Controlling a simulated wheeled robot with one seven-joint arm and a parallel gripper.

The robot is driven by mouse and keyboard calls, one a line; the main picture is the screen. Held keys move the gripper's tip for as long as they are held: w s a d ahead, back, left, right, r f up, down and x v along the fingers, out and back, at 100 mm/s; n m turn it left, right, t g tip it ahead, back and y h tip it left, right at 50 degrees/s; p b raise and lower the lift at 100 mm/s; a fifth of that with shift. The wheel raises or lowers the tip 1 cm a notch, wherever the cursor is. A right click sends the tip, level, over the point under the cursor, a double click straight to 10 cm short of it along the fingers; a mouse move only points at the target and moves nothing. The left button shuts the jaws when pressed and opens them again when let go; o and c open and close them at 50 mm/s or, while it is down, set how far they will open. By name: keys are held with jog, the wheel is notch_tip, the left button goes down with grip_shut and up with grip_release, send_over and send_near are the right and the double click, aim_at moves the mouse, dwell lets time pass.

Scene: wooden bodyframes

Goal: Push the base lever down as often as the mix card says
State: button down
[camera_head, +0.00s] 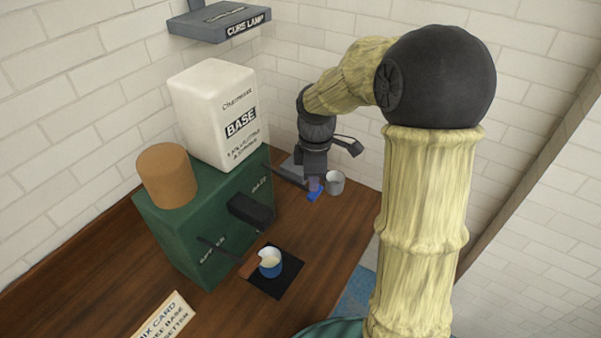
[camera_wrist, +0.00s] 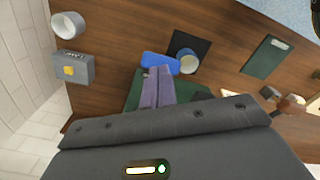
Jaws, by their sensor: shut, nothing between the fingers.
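The green dispenser (camera_head: 170,235) carries a white container marked BASE (camera_head: 215,115) and a brown cylinder (camera_head: 167,175). A dark base lever (camera_head: 288,176) sticks out on its right side, near the BASE label. My gripper (camera_head: 315,190) is shut and empty, pointing down just beyond the lever's outer end; contact cannot be told. Its purple fingers with a blue end also show in the wrist view (camera_wrist: 160,68). The mix card (camera_head: 165,318) lies at the front, partly cut off; "EE BASE" and "ETTER" are readable. A blue cup (camera_head: 270,266) with pale contents stands on a black mat (camera_head: 288,280).
A second dark lever (camera_head: 212,247) is on the dispenser's left. A cure lamp (camera_head: 220,22) hangs on the wall.

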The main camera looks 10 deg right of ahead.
jog(key=shift+r+p, duration=3.05)
jog(key=shift+r, duration=0.15)
jog(key=shift+f, duration=0.1)
jog(key=shift+f+b, duration=2.15)
jog(key=shift+f, duration=1.05)
jog(key=shift+r, duration=0.1)
jog(key=shift+r+p, duration=3.15)
jog(key=shift+r, duration=0.05)
